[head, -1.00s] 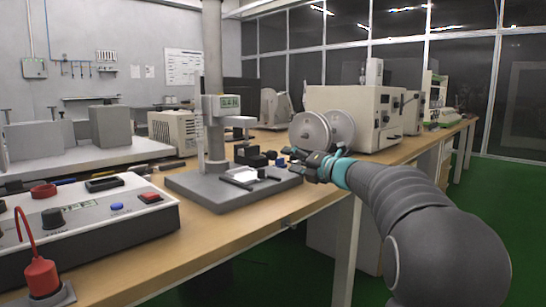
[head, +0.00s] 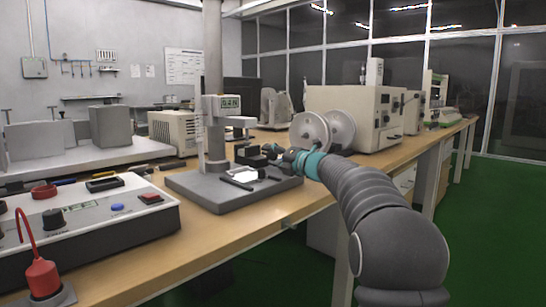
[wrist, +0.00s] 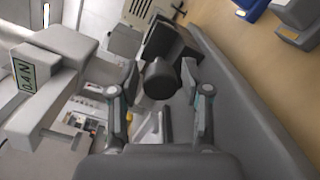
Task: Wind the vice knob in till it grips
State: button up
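The vice (head: 251,155) is a small black block on the grey base plate of the test stand (head: 216,196). In the wrist view the vice body (wrist: 168,42) is dark, and its round black knob (wrist: 161,79) faces the camera. My gripper (wrist: 161,85) is open, with one finger on each side of the knob. Gaps show between the fingers and the knob, and I see no contact. In the head view my gripper (head: 274,153) is at the vice's right side, and the knob cannot be made out there.
The stand's column and labelled head (head: 222,106) rise behind the vice. The head shows at the left of the wrist view (wrist: 38,85). Two large grey discs (head: 325,130) and a white machine (head: 355,112) stand behind my arm. A control box (head: 85,212) lies at left.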

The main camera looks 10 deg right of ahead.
grip_shut()
jog(key=m+p, duration=0.1)
jog(key=p, duration=0.1)
jog(key=shift+r+p, duration=0.35)
jog(key=shift+m+p, duration=0.5)
jog(key=shift+p, duration=0.05)
jog(key=shift+f+m+p, duration=0.3)
jog(key=shift+m+p, duration=0.5)
jog(key=shift+p, duration=0.1)
jog(key=shift+o, duration=2.2)
grip_release()
